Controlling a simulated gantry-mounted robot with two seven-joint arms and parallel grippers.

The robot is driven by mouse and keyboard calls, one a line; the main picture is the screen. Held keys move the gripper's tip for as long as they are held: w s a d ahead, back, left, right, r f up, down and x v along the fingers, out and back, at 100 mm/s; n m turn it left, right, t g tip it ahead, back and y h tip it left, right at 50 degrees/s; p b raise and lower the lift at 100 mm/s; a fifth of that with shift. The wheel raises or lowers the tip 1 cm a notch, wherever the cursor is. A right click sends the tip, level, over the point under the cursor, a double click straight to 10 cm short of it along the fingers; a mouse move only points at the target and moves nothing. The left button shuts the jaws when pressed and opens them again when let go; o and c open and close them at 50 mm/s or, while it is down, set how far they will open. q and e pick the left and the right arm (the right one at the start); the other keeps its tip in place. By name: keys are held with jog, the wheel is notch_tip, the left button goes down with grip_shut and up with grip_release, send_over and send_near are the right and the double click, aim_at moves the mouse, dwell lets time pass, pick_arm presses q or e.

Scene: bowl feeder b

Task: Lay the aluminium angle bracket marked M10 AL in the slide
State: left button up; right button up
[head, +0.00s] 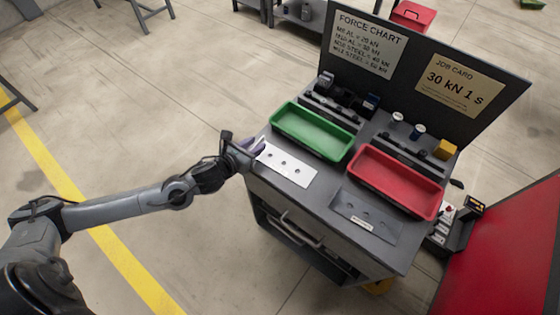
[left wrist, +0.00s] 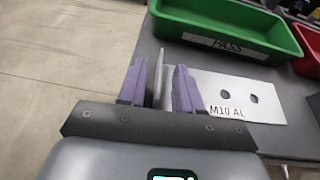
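The aluminium angle bracket (head: 287,163) lies on the cart's worktop at its left front, a pale plate with a row of holes. In the left wrist view the bracket (left wrist: 238,93) shows the mark M10 AL and a thin upright flange at its left end. My left gripper (head: 246,147) is at that end. In the left wrist view its purple fingers (left wrist: 158,90) stand on either side of the upright flange, with gaps visible, so it is open around it. My right gripper is not in view. I cannot pick out the slide for certain.
A green tray (head: 276,123) marked PASS and a red tray (head: 432,217) stand on the worktop (head: 318,187). A darker plate (head: 343,205) with a label lies in front of the red tray. A back panel (head: 487,57) carries a force chart and job card. Red machinery (head: 510,255) stands at right.

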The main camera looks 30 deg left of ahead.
pick_arm(q)
jog(key=shift+x, duration=1.05)
grip_shut()
jog(key=shift+r, duration=0.1)
